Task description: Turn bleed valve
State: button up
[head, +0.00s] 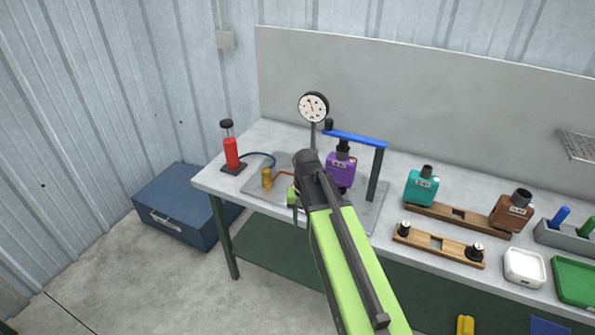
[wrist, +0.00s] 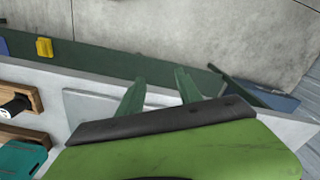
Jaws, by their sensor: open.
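A brass fitting (head: 267,178) stands upright on the grey base plate (head: 368,219), where a blue hose and a copper line meet. It looks like the bleed valve, but I cannot tell for sure. A red hand pump (head: 232,153) stands to its left, and a round gauge (head: 313,107) rises behind. A purple block (head: 341,168) sits under the blue clamp bar (head: 355,139). My gripper (head: 293,197) is right of the brass fitting and apart from it, partly hidden by my arm. In the wrist view my gripper (wrist: 160,77) has its green fingers spread, with nothing between them.
Teal (head: 421,187) and brown (head: 511,211) blocks stand on the bench at right. A wooden rack (head: 438,244), white tray (head: 524,267) and green tray (head: 575,281) lie there too. A blue toolbox (head: 183,207) is on the floor. The bench's left front corner is clear.

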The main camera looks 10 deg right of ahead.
jog(key=w+r+m+p, duration=0.5)
jog(key=w+r+p, duration=0.95)
jog(key=w, duration=0.55)
jog(key=f+b, duration=0.5)
jog(key=b, duration=0.1)
jog(key=f+b, duration=0.5)
jog(key=b, duration=0.2)
jog(key=f+b, duration=0.6)
jog(key=b, duration=0.1)
jog(key=shift+d, duration=0.35)
jog(key=shift+r, duration=0.1)
jog(key=shift+c, duration=0.3)
